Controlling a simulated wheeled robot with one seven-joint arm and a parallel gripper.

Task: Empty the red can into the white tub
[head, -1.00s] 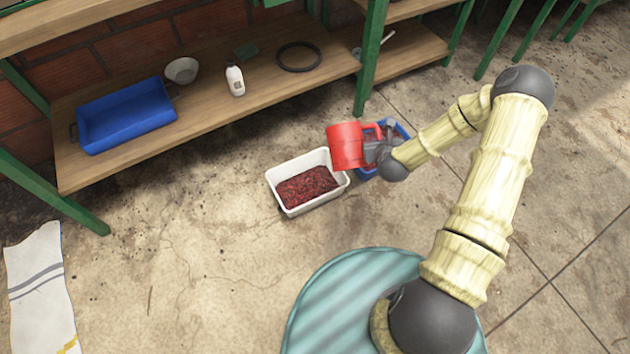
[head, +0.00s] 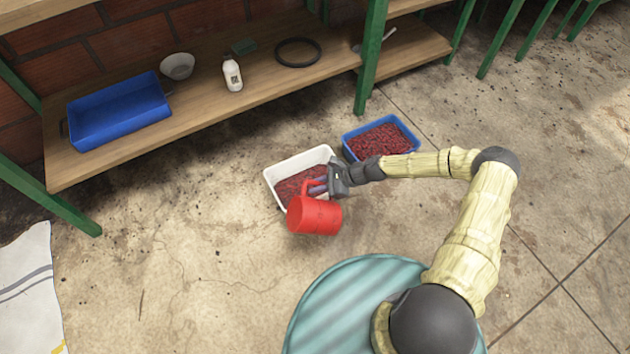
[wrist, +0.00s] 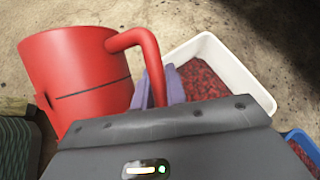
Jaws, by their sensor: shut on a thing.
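The red can (head: 315,217) hangs in front of the near right part of the white tub (head: 272,188) and hides part of it. My gripper (head: 318,186) is shut on the can's handle, with its purple fingers on either side. In the wrist view the can (wrist: 80,80) is at upper left, with its handle (wrist: 150,62) running down between the fingers. The can's inside is not visible, so I cannot tell whether it holds anything. The white tub (wrist: 250,82) lies beyond the handle, with dark red, berry-like pieces (wrist: 203,80) in it.
A blue crate (head: 413,140) of similar red pieces stands just right of the tub. A wooden shelf behind (head: 200,125) bears a blue tray (head: 118,115), a bowl, a white bottle (head: 232,75) and a black ring. The floor to the left is clear, with a towel at far left.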

